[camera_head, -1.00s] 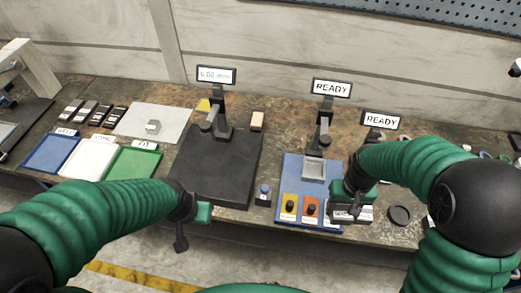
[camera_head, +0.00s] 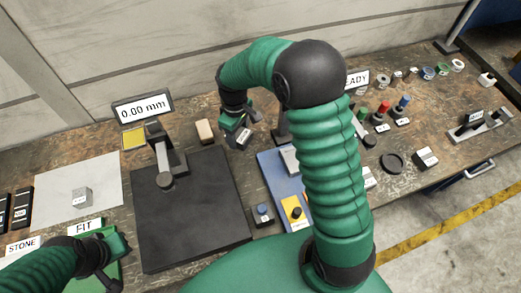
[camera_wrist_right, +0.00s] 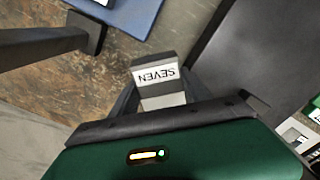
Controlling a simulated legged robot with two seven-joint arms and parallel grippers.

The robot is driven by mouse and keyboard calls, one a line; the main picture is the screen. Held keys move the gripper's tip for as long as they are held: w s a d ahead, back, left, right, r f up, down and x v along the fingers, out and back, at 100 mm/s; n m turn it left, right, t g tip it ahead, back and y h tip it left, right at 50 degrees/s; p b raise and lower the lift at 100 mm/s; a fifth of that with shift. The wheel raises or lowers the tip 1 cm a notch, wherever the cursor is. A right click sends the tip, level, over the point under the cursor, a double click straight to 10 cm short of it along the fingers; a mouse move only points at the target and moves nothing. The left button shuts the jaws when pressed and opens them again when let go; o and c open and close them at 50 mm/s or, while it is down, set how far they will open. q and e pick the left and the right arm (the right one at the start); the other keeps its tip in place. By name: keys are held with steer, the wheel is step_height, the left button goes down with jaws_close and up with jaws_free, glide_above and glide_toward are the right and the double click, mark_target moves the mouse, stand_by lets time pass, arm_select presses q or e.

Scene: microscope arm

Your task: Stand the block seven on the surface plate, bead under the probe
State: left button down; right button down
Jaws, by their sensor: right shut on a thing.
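The dark surface plate (camera_head: 200,225) lies on the bench, with the probe (camera_head: 166,180) of a gauge stand over its rear part. The gauge display (camera_head: 143,106) reads 0.00 mm. My right gripper (camera_head: 243,137) is shut on block seven (camera_wrist_right: 155,75), a dark block with a white SEVEN label. It holds the block behind and right of the plate's rear right corner, apart from the plate. In the right wrist view the plate (camera_wrist_right: 245,65) shows at upper right. I cannot make out the bead. My left gripper (camera_head: 113,262) is low at the left, by the green FIT tray (camera_head: 82,228); its jaw opening is unclear.
A tan block (camera_head: 205,131) stands behind the plate, near my right gripper. A blue station base (camera_head: 272,170) and a blue-topped button (camera_head: 263,214) are right of the plate. A white sheet (camera_head: 60,195) with a small grey block (camera_head: 82,197) lies left. The plate top is clear.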

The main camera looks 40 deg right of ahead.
mark_target(241, 155)
steer(key=shift+w+d+f+n, duration=0.25)
steer(key=shift+w+d+f, duration=0.05)
steer(key=shift+f, duration=0.2)
steer(key=shift+w+d+f+n, duration=0.25)
steer(key=shift+d+f, duration=0.05)
steer(key=shift+f, duration=0.15)
steer(key=f, duration=0.5)
steer(key=a+f, duration=0.1)
steer(key=f, duration=0.2)
steer(key=shift+s, duration=0.15)
steer(key=shift+d+f, duration=0.2)
steer(key=shift+d, duration=0.1)
steer(key=c, duration=1)
jaws_free()
steer(key=shift+s+f, duration=0.1)
steer(key=o, duration=0.5)
steer(key=shift+a, duration=0.25)
